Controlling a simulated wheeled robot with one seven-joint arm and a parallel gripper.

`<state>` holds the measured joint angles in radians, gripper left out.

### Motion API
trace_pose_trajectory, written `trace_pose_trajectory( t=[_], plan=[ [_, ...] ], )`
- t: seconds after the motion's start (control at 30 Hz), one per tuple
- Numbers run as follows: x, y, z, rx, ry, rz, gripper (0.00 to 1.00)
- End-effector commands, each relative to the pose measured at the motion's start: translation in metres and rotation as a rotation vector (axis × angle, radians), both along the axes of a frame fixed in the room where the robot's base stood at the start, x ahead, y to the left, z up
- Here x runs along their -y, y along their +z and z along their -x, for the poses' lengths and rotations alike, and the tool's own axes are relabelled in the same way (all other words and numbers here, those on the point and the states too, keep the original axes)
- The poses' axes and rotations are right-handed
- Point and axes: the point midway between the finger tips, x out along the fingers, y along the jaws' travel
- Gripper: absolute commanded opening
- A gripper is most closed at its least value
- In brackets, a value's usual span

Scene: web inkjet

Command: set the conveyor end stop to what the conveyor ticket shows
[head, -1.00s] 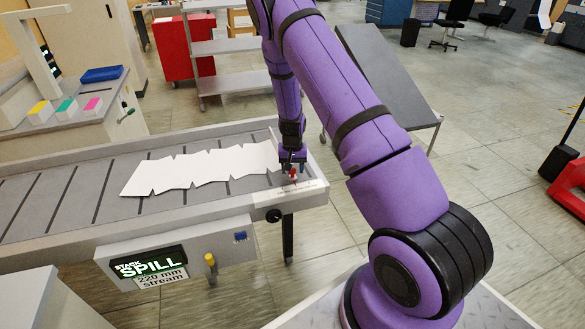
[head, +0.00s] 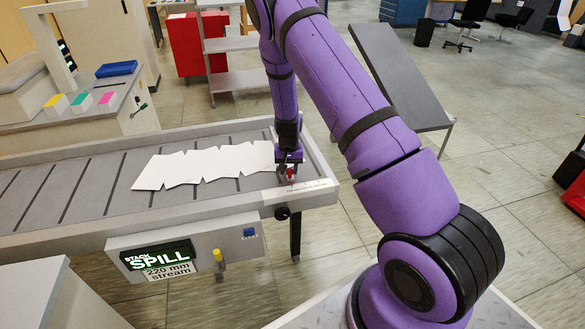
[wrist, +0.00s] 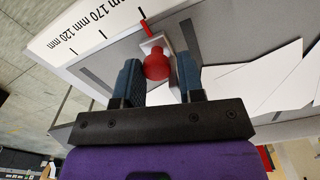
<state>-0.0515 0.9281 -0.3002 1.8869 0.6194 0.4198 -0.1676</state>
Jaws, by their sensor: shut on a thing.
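The conveyor end stop has a red knob (wrist: 156,64) on a pale block, with a red pointer at the mm scale (wrist: 92,32) along the belt edge. My gripper (head: 290,172) is at the belt's right end; in the wrist view its blue-grey fingers (wrist: 158,82) flank the knob and are shut on it. The scale labels 120 mm and 170 mm are readable; higher ones are cut off, so the exact setting cannot be told. The conveyor ticket (head: 167,271) on the front panel reads "220 mm stream". The display (head: 158,257) above it reads "STACK SPILL" in part green.
Overlapping white sheets (head: 205,165) lie on the grey belt (head: 85,185), just left of my gripper. A black knob (head: 282,213) and a yellow-topped lever (head: 218,258) are on the conveyor's front. A grey table (head: 400,75) stands behind my arm.

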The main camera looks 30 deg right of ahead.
Motion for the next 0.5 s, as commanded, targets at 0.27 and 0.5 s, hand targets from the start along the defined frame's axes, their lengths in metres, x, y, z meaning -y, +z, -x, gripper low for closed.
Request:
trace_pose_trajectory(
  t=[0.27, 0.5],
  plan=[
    [0.0, 0.0001, 0.0001, 0.001, -0.002, -0.001, 0.54],
    [0.0001, 0.0053, -0.0004, 0.001, -0.002, 0.0, 0.54]
  ],
)
